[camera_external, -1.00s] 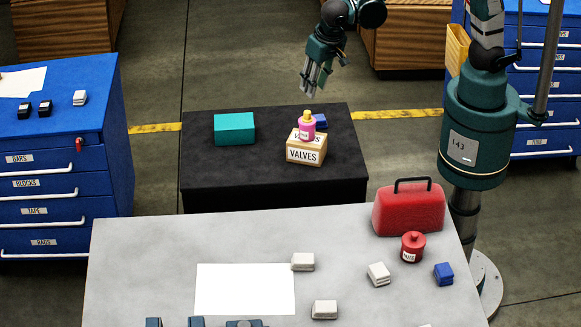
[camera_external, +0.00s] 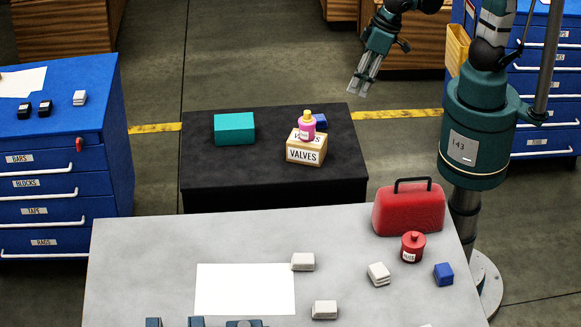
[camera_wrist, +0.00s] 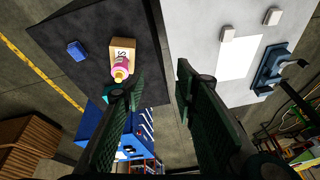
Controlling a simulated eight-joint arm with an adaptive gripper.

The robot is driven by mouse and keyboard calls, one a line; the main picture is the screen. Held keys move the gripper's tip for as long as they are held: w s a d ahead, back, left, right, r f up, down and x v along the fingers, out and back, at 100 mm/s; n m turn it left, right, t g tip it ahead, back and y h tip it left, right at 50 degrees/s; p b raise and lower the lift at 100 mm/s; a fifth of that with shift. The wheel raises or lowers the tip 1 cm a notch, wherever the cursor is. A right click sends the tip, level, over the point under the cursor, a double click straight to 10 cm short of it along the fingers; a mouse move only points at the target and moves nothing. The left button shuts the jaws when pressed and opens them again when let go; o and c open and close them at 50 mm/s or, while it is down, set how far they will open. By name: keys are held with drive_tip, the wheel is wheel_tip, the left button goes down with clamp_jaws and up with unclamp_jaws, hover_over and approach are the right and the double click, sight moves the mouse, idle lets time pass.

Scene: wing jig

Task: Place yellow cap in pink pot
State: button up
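In the wrist view the pink pot (camera_wrist: 122,62) and yellow cap (camera_wrist: 120,76) show left of centre, beyond the left finger. My gripper (camera_external: 360,88) is in the air right of and above the black table's back right corner, apart from the pot. In the wrist view my gripper (camera_wrist: 158,85) has its two fingers spread, with nothing between them.
A teal box (camera_external: 234,128) and a small blue block (camera_external: 320,121) also sit on the black table (camera_external: 230,180). The grey table (camera_external: 140,270) in front holds a red case (camera_external: 409,209), a red canister (camera_external: 412,247) and several small blocks. The black table's left front is clear.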

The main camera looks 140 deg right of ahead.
drive_tip(key=s+a+r+n+t+y, duration=0.1)
drive_tip(key=s+a+n, duration=0.3)
drive_tip(key=a, duration=0.6)
drive_tip(key=s+a+r+n+t+y, duration=0.1)
drive_tip(key=s+a+r+n+t, duration=0.1)
drive_tip(key=a+n, duration=0.6)
drive_tip(key=s+a+t, duration=0.1)
drive_tip(key=s+a, duration=0.1)
drive_tip(key=a, duration=0.1)
drive_tip(key=shift+r+y, duration=0.35)
drive_tip(key=shift+y, duration=0.05)
